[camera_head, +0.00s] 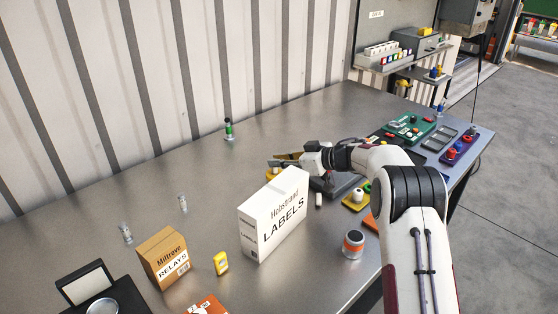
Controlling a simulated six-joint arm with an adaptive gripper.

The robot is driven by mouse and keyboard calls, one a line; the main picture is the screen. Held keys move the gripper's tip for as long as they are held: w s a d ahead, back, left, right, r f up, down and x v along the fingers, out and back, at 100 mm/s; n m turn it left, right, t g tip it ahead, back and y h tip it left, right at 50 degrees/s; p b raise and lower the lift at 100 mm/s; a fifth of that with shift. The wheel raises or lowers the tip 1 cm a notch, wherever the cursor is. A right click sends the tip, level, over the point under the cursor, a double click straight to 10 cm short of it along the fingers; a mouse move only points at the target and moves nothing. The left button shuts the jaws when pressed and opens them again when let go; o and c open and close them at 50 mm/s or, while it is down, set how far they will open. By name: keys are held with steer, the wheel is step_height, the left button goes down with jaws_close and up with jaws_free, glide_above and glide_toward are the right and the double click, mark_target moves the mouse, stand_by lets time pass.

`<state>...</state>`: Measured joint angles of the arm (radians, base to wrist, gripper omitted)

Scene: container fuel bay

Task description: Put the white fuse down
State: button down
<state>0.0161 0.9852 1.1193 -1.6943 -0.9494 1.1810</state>
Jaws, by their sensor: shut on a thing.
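My gripper (274,164) is at the end of the arm, which reaches in from the right over the metal bench. It is just behind and above the white LABELS box (273,216). The gripper is shut on a small pale thing, taken as the white fuse (275,170), low at the fingertips. The box and the fingers hide most of it, so I cannot tell whether it touches what is below. A separate small white cylinder (319,199) stands upright right of the box.
A RELAYS box (163,258), a yellow device (221,263) and a grey-orange can (353,244) stand in front. A green-capped post (229,130) and two clear tubes (183,204) stand left. A green board (410,130) and purple tray (465,148) lie right.

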steer(key=c, duration=2)
jaws_free()
steer(key=shift+f, duration=0.1)
steer(key=shift+r, duration=0.25)
steer(key=v, duration=1.2)
